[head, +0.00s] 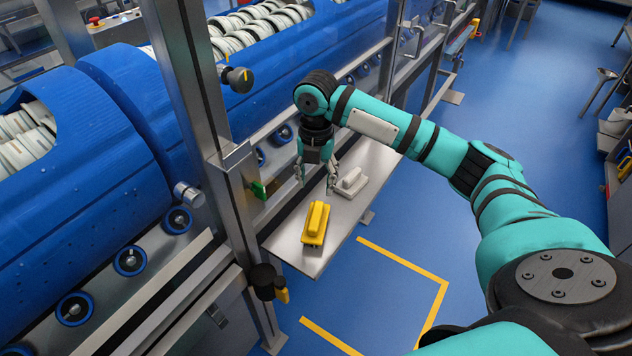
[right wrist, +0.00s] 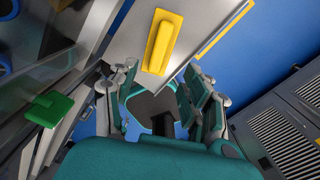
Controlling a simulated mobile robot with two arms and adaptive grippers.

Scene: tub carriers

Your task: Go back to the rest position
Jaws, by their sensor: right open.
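My right gripper (head: 316,180) is open and points down above a narrow grey shelf (head: 283,247) in the head view. Its spread fingers (right wrist: 160,95) also show in the right wrist view, with nothing between them. A yellow block-shaped piece with a raised grip (head: 316,223) lies on the shelf, nearer the front than the gripper. The yellow piece shows at the top of the right wrist view (right wrist: 158,45), apart from the fingers. A similar white piece (head: 351,182) lies on the shelf just right of the gripper. My left gripper is not in view.
A steel frame post (head: 205,90) with a green part (head: 259,190) stands left of the gripper. Behind it are large blue drums (head: 90,190) holding many pale discs. Blue floor (head: 520,110) with yellow lines (head: 405,268) lies open to the right.

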